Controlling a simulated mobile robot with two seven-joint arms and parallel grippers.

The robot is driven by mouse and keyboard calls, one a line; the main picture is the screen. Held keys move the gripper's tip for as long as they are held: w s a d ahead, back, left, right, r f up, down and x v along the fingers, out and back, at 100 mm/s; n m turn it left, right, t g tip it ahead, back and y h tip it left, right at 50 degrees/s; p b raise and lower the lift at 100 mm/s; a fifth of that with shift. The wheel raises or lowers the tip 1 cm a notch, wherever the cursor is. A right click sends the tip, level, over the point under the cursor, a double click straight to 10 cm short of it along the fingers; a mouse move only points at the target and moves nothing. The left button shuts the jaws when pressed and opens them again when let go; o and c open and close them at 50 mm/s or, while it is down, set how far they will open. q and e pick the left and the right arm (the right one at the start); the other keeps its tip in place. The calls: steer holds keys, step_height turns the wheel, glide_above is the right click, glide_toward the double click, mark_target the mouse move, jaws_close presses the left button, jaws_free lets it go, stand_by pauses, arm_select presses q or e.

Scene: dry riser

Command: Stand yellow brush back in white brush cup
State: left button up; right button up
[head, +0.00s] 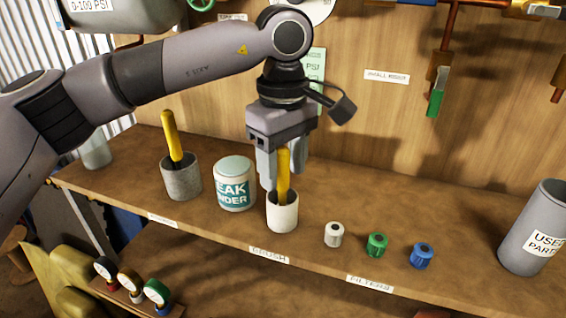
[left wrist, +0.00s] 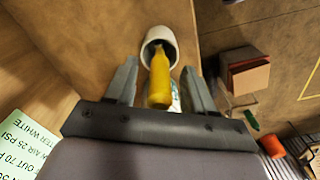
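A yellow brush (head: 284,180) stands in the white brush cup (head: 283,216) on the shelf, its handle rising out of the cup. My left gripper (head: 283,170) is above the cup, pointing down, with a finger on each side of the handle. In the left wrist view the yellow brush (left wrist: 159,78) lies between the two fingers (left wrist: 160,82) with a gap on both sides, so the gripper is open. The white cup (left wrist: 160,34) shows past the fingertips, with the brush's lower end inside it. My right gripper is not in view.
A grey cup (head: 182,181) holding another yellow handle (head: 171,138) and a leak finder tub (head: 235,188) stand left of the white cup. White (head: 334,235), green (head: 376,245) and blue (head: 422,256) small caps and a grey used parts bin (head: 532,232) stand to the right.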

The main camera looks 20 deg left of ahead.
arm_select(q)
steer(key=shift+r+p, duration=0.3)
steer(key=shift+r, duration=3.3)
steer(key=shift+s, duration=0.1)
